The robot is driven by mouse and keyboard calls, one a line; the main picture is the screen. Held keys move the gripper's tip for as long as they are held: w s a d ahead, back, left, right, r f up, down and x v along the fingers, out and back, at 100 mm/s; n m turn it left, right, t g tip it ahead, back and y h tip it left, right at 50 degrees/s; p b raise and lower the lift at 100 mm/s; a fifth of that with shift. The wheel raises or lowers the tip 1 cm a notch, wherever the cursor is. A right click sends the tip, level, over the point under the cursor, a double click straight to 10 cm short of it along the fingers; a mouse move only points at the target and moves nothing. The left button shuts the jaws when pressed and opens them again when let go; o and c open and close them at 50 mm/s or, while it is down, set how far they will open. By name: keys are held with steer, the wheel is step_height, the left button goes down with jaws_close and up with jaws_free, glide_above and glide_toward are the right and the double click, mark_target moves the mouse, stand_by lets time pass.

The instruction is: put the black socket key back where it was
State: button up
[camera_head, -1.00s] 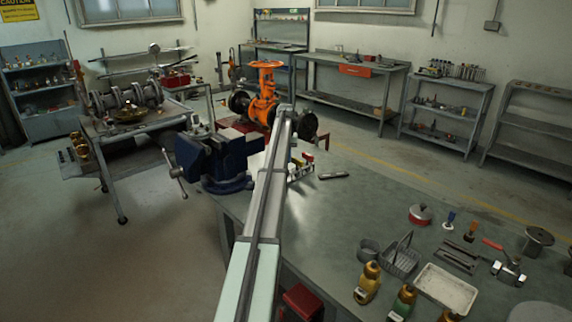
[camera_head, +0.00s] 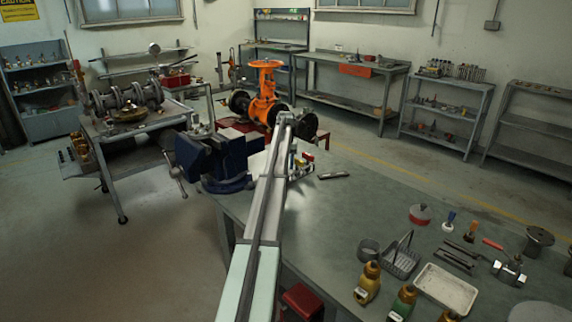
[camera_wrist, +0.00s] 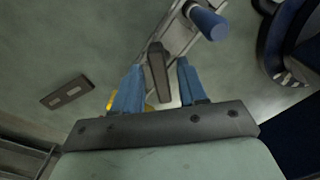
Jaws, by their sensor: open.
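My gripper (camera_wrist: 160,66) is open in the wrist view, its two blue fingers apart. A dark bar-shaped piece, seemingly the black socket key (camera_wrist: 157,80), shows between the fingers, with gaps visible on both sides. It is seen nearly end-on, and its lower end cannot be made out. A light metal rack (camera_wrist: 181,38) lies just beyond it, with a blue-handled tool (camera_wrist: 208,23) at its far side. In the head view the rack (camera_head: 308,166) stands on the bench beside my arm, which partly hides it. My fingers and the key cannot be made out there.
A flat grey piece (camera_head: 333,175) lies right of the rack; it also shows in the wrist view (camera_wrist: 67,92). A blue vise (camera_head: 222,160) stands close on the left. An orange valve (camera_head: 264,100) is behind. The bench middle is clear; tools and bottles fill the right front.

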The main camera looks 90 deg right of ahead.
step_height(320, 180, up, 12)
steer(key=shift+r, duration=0.2)
stand_by(0.5)
stand_by(0.5)
